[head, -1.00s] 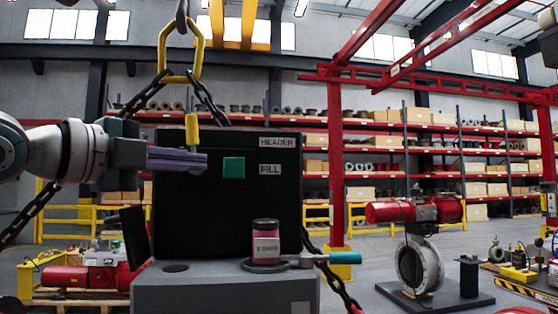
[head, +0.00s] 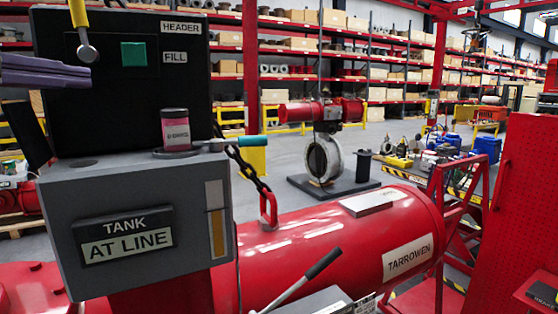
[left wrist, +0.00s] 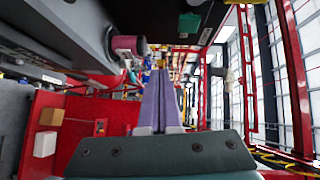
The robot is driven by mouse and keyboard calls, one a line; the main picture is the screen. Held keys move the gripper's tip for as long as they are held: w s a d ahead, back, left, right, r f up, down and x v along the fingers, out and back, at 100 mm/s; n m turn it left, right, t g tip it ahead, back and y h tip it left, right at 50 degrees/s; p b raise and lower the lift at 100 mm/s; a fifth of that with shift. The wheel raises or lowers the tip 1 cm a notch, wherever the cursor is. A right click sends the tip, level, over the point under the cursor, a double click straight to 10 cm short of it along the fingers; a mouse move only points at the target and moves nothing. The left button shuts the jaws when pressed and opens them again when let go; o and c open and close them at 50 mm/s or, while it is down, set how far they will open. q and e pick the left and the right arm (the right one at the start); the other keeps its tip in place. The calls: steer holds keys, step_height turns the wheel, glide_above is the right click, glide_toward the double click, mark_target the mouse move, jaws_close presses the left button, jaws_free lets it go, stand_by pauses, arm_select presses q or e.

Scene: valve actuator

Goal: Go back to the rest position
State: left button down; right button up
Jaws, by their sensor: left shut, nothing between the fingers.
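My left gripper (head: 90,76) is at the upper left edge of the head view, its long purple-grey fingers pointing right. It is shut and empty. It is in front of the black panel (head: 120,95) with the HEADER and FILL labels, left of the green square (head: 134,54). A metal lever with a ball end (head: 88,53) and yellow grip shows just above the fingertips. In the left wrist view the shut fingers (left wrist: 161,78) run straight ahead with nothing between them. My right gripper is not in view.
A pink jar (head: 176,132) stands on the grey box (head: 150,210) marked TANK AT LINE. A red tank (head: 330,245) labelled TARROWEN lies to the right, with a grey lever (head: 310,277) in front. A red perforated panel (head: 520,210) stands at far right. Open floor shows behind the tank.

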arm_select(q)
steer(key=s+d+f+n+g+y+p, duration=0.1)
steer(key=s+d+f+n+g, duration=0.3)
steer(key=f, duration=0.5)
steer(key=s+d+f+n+g+y+p, duration=0.1)
steer(key=s+d+f+n+g, duration=0.15)
steer(key=s+f, duration=0.4)
steer(key=s+d+f+n+g+y, duration=0.1)
steer(key=s+f+n+g, duration=0.2)
steer(key=s, duration=0.6)
steer(key=s+d+f+n+g+p, duration=0.1)
steer(key=s+f+n+g, duration=0.2)
steer(key=s+f+n, duration=0.5)
steer(key=shift+s+d+y, duration=0.35)
steer(key=shift+y, duration=0.05)
